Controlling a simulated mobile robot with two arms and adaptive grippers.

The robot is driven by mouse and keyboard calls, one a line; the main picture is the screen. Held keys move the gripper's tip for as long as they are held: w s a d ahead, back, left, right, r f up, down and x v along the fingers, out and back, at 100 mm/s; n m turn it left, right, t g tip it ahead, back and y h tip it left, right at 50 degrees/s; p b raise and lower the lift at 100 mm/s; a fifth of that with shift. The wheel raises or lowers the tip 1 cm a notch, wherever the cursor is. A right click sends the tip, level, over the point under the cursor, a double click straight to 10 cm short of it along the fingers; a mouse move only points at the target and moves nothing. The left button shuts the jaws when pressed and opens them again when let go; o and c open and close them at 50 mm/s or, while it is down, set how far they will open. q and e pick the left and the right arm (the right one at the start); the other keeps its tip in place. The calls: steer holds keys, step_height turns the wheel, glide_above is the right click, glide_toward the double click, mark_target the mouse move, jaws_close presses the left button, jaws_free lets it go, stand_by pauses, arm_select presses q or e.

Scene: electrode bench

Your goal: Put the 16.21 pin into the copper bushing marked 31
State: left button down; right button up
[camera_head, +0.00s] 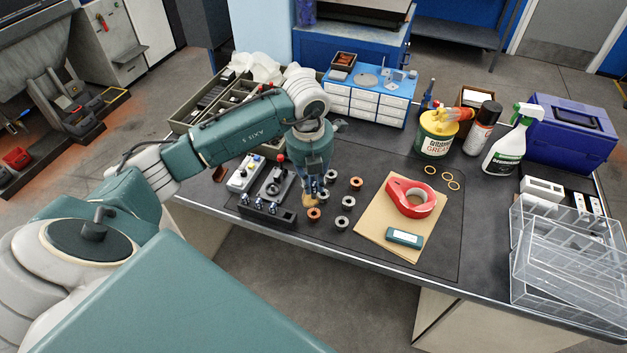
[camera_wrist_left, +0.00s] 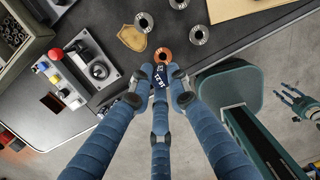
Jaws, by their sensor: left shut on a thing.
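My left gripper (camera_head: 313,188) is over the front of the bench, shut on a pin that its fingers mostly hide. It also shows in the left wrist view (camera_wrist_left: 160,80); I cannot read a size there. A black rack (camera_head: 267,212) with several upright pins stands left of the gripper. One copper bushing (camera_head: 313,214) lies just in front of the gripper and shows beyond the fingertips in the left wrist view (camera_wrist_left: 163,55). Another copper bushing (camera_head: 356,183) lies farther right. Their marks are too small to read. My right gripper (camera_wrist_left: 297,104) is open and empty, off the bench.
Several steel bushings (camera_head: 348,201) stand among the copper ones. A tan shield-shaped piece (camera_wrist_left: 133,38) lies near the near copper bushing. Two control boxes (camera_head: 246,173) stand behind the rack. A folder (camera_head: 377,228) with red tape (camera_head: 398,203) lies to the right.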

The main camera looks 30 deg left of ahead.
mark_target(313, 198)
arm_select(q)
steer(key=shift+f+b, duration=0.5)
steer(key=shift+f, duration=0.25)
step_height(313, 198, down, 4)
steer(key=shift+r+b, duration=0.2)
steer(key=shift+b, duration=0.9)
steer(key=shift+f+b, duration=0.35)
steer(key=shift+f, duration=0.25)
arm_select(e)
steer(key=f, duration=0.1)
steer(key=w+f, duration=0.1)
steer(key=f, duration=0.1)
steer(key=shift+w+d+f, duration=0.15)
steer(key=shift+w+f, duration=0.2)
steer(key=shift+f, duration=0.05)
steer(key=shift+s, duration=0.1)
steer(key=shift+a, duration=0.2)
steer(key=shift+d+f, duration=0.1)
steer(key=shift+f, duration=0.1)
arm_select(q)
steer(key=shift+f+b, duration=0.25)
steer(key=shift+b, duration=0.15)
arm_select(e)
steer(key=shift+d+f, duration=0.1)
steer(key=shift+f, duration=0.15)
arm_select(q)
steer(key=shift+f+b, duration=1.25)
steer(key=shift+f, duration=0.3)
arm_select(e)
steer(key=shift+f, duration=1.2)
